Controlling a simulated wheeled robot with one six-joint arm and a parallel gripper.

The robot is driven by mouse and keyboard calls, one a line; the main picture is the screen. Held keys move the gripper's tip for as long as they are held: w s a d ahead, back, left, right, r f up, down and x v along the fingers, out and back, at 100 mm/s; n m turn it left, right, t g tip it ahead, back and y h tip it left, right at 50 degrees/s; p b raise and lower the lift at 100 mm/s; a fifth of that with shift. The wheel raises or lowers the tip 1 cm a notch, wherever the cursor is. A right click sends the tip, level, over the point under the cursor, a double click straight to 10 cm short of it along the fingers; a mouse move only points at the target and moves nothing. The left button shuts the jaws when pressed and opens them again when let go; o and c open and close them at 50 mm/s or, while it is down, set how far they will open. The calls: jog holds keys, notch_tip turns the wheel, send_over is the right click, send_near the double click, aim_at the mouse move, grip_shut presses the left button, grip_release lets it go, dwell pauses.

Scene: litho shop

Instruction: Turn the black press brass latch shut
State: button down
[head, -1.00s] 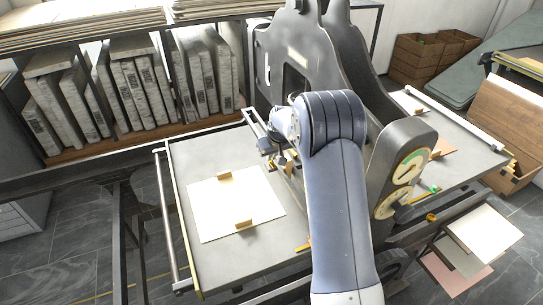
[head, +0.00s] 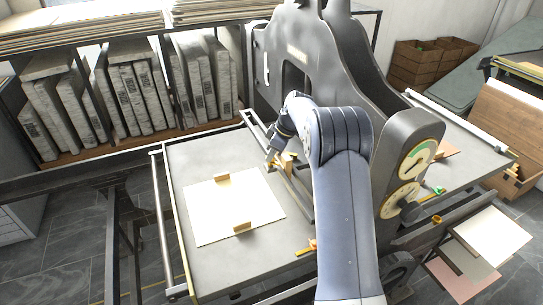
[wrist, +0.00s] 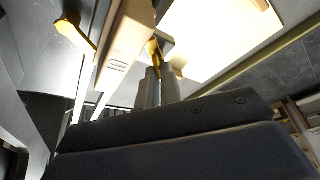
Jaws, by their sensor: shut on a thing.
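The black press (head: 343,62) stands in the middle of the head view, with its grey bed (head: 215,158) reaching toward the left. My gripper (head: 272,164) is low at the bed's side near the press frame. In the wrist view its fingertips (wrist: 155,75) are closed around a narrow brass latch (wrist: 153,50) beside a pale bar. The latch's far end and pivot are partly hidden, so I cannot tell its exact angle. My arm covers part of the press in the head view.
A white sheet (head: 232,207) with two small tan blocks lies on the bed. Two round dials (head: 415,160) are on the press's right side. A rack of stone slabs (head: 125,95) stands behind at left. A second brass knob (wrist: 75,30) is close by in the wrist view.

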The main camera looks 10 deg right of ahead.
jog(key=shift+w+n+g, duration=0.1)
jog(key=shift+n+g, duration=0.3)
jog(key=shift+n, duration=0.6)
jog(key=c, duration=1.6)
grip_release()
notch_tip(320, 180, up, 10)
jog(key=shift+o, duration=0.5)
